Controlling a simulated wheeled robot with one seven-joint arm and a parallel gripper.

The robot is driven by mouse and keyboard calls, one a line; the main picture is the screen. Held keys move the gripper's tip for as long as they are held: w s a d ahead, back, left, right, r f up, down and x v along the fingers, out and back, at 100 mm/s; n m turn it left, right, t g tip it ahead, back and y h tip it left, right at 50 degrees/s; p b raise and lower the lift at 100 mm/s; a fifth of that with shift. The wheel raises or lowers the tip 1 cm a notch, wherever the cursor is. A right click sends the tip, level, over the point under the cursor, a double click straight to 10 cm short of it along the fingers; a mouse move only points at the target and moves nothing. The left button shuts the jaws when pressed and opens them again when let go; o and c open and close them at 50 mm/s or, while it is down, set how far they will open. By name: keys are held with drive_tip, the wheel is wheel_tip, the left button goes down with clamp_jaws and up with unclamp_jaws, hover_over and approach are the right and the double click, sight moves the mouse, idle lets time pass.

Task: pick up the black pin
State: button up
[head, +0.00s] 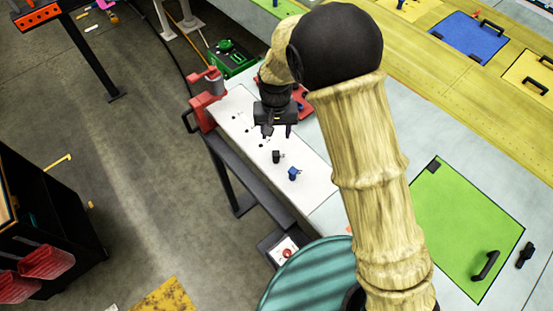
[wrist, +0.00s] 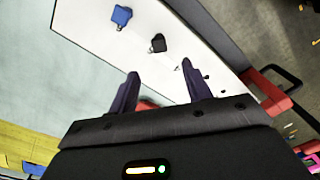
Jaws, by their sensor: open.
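The black pin (head: 277,156) stands on the white board (head: 312,168), close to a blue pin (head: 294,173). In the wrist view the black pin (wrist: 157,43) is beyond the fingertips, roughly between their lines, and the blue pin (wrist: 121,16) is to its left. My gripper (head: 277,132) is above the board, behind the black pin in the head view. In the wrist view my gripper (wrist: 161,78) has its two fingers spread apart with nothing between them.
A red clamp (head: 205,97) sits at the board's left end. A red piece (head: 303,101) lies behind my gripper, and a green case (head: 229,58) is farther back. Several small dark spots show on the board. A green panel (head: 463,225) with black handle is at the right.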

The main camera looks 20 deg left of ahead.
sight(276, 153)
wheel_tip(276, 153, down, 8)
drive_tip(key=b, duration=0.5)
drive_tip(key=shift+f, duration=0.1)
wheel_tip(276, 153, down, 5)
drive_tip(key=b, duration=0.3)
drive_tip(key=shift+s+f+b, duration=0.1)
drive_tip(key=shift+s+b, duration=0.05)
drive_tip(key=shift+b, duration=0.25)
drive_tip(key=shift+d, duration=0.1)
clamp_jaws()
